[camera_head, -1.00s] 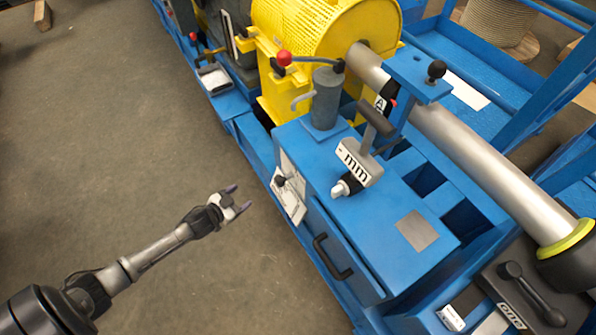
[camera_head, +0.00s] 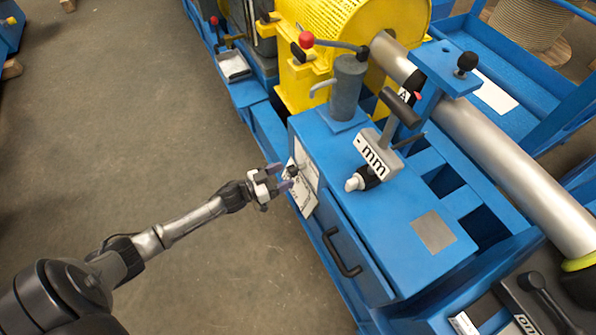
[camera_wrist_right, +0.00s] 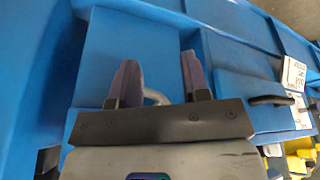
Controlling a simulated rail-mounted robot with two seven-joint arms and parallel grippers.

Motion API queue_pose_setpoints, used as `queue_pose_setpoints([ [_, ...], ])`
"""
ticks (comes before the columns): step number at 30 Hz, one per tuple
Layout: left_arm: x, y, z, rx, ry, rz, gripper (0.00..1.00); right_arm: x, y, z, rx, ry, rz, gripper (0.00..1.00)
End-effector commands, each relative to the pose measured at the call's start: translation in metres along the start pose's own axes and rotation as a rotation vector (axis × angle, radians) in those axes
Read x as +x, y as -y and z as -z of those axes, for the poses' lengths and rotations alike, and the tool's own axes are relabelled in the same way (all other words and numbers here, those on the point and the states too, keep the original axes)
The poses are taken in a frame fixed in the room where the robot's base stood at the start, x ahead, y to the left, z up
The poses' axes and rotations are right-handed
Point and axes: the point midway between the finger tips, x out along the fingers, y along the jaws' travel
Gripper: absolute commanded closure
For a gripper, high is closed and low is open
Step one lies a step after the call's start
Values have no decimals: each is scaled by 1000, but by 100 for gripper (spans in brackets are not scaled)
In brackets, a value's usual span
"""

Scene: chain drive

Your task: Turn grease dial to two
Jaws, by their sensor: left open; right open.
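The grease dial appears to be the small black knob (camera_head: 292,171) on a white printed plate (camera_head: 304,197) on the side of the blue cabinet. Its markings are too small to read in the head view. My left gripper (camera_head: 280,177) is open, with its fingertips right by the knob; I cannot tell whether they touch it. My right gripper (camera_wrist_right: 160,65) shows only in the right wrist view, open, over blue surfaces. A pale curved piece (camera_wrist_right: 157,97) shows between its fingers.
A grey cylinder with a red-knobbed lever (camera_head: 348,85) and a grey "mm" block (camera_head: 376,158) stand on the cabinet (camera_head: 395,215). A black handle (camera_head: 342,254) sticks out of its side. A yellow guard (camera_head: 335,30) stands behind.

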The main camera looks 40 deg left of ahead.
Motion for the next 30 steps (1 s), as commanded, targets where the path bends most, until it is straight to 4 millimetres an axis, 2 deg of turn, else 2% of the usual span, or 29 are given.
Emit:
queue_pose_setpoints([
  [1,10,0,-3,3,-2,-1,33,7,0,-2,0,0,0,57],
  [6,34,0,-2,2,-1,0,33,15,0,-5,0,0,0,57],
  [12,52,0,-2,2,1,0,33,21,0,-6,0,-1,-1,57],
  [26,58,0,0,1,1,1,33,22,0,-7,-1,-1,-2,57],
  [30,58,0,0,1,1,1,47,22,0,-7,-1,-1,-2,57],
])
